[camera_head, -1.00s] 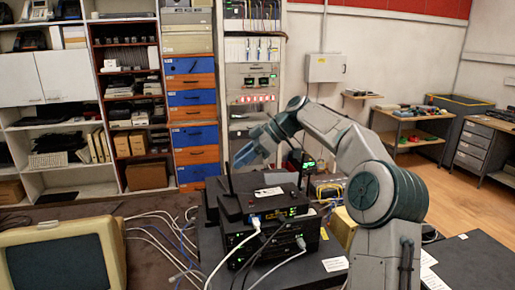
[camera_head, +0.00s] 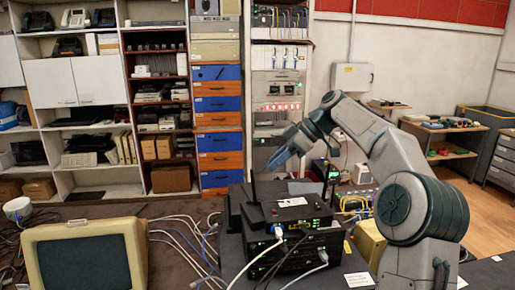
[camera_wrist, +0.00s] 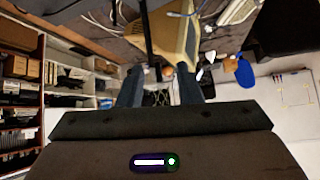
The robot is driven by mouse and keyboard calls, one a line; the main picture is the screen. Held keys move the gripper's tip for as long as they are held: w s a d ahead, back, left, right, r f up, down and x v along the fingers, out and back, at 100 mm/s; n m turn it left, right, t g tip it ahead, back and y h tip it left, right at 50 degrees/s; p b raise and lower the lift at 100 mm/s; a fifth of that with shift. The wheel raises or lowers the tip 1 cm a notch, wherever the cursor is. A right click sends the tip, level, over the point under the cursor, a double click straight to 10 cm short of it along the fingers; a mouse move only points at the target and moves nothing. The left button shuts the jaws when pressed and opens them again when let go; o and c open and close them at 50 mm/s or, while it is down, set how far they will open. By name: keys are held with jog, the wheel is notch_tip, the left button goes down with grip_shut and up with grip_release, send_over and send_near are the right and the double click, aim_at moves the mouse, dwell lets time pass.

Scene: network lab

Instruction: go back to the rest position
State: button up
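My gripper (camera_head: 280,158) is at the end of my raised, bent arm, above and behind a stack of black network boxes in the head view. Its blue-grey fingers point down to the left. In the wrist view my gripper (camera_wrist: 160,80) shows two fingers standing apart, with nothing visible held between them. The top black box (camera_head: 290,214) has antennas and cables plugged into its front. Whether the fingers are clear of the antennas in depth is hard to tell.
A beige monitor (camera_head: 85,258) stands at the front left, with loose white cables (camera_head: 185,240) beside it. Shelves (camera_head: 85,180) and a rack (camera_head: 278,100) line the back wall. A bench (camera_head: 440,128) stands at the right. The air around my gripper looks free.

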jog(key=s+a+f+m+h, duration=0.2)
jog(key=s+f+m+h, duration=0.1)
jog(key=s, duration=0.2)
jog(key=s+a+f+m+h, duration=0.2)
jog(key=s+a+f+m, duration=0.1)
jog(key=s, duration=0.3)
jog(key=s+d+f+m+h, duration=0.1)
jog(key=s+d+f+m, duration=0.2)
jog(key=s, duration=0.5)
jog(key=s+d+f+m+t+h, duration=0.1)
jog(key=s+d+f+m, duration=0.2)
jog(key=s+f, duration=0.2)
jog(key=s+d+f+m+t+h, duration=0.1)
jog(key=s+d+f+m+h, duration=0.1)
jog(key=s, duration=0.9)
jog(key=shift+d+f+m, duration=0.5)
jog(key=shift+f+m, duration=0.3)
jog(key=shift+f, duration=0.1)
